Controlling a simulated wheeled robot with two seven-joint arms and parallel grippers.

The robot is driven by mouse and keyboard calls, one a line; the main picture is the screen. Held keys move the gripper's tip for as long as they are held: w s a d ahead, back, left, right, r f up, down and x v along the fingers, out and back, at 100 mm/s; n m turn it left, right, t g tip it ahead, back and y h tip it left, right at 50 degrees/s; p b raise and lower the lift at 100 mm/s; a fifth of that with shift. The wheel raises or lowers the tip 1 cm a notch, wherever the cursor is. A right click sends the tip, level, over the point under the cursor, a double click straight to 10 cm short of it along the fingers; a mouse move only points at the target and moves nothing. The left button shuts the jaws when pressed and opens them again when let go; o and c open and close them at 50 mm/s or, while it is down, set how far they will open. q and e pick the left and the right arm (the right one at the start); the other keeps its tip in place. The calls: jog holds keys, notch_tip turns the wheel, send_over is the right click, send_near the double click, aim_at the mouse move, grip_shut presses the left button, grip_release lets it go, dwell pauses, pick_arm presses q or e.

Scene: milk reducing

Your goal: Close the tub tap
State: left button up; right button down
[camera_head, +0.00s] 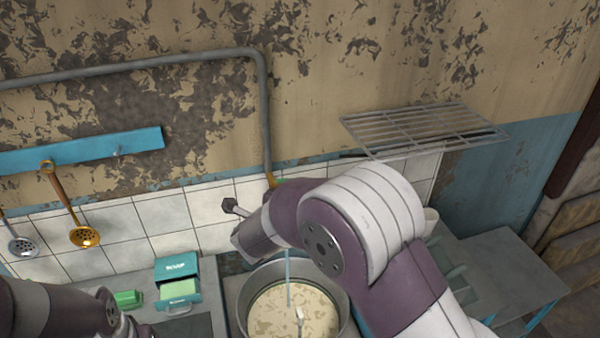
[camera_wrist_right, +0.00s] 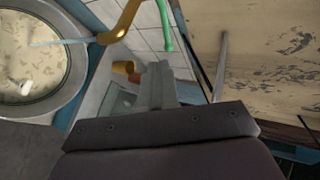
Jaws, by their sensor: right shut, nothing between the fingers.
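The tub (camera_head: 243,300) is a round metal vessel holding a pale, patchy liquid, and its rim shows at the left of the right wrist view (camera_wrist_right: 78,75). A brass tap spout (camera_wrist_right: 112,36) curves over the rim, and a thin water stream (camera_head: 289,275) runs from it into the tub. A green tap handle (camera_wrist_right: 163,25) stands beside the spout. My right gripper (camera_wrist_right: 158,75) is shut and empty, with the handle above it in the right wrist view, apart from the fingers. In the head view my right arm hides this gripper. My left arm shows at the lower left; its gripper is too cut off to judge.
A teal soap box (camera_head: 178,284) and a green soap bar (camera_head: 127,299) are on the counter left of the tub. Ladles (camera_head: 84,236) hang on the wall at left. A wire rack (camera_head: 425,130) juts from the wall at right, above a grey table (camera_head: 500,265).

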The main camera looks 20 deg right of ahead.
pick_arm(q)
jog(key=r+p, duration=0.4)
jog(key=shift+w+d+r, duration=0.3)
jog(key=shift+w, duration=0.05)
pick_arm(e)
jog(key=x, duration=1.4)
jog(key=shift+r, duration=0.3)
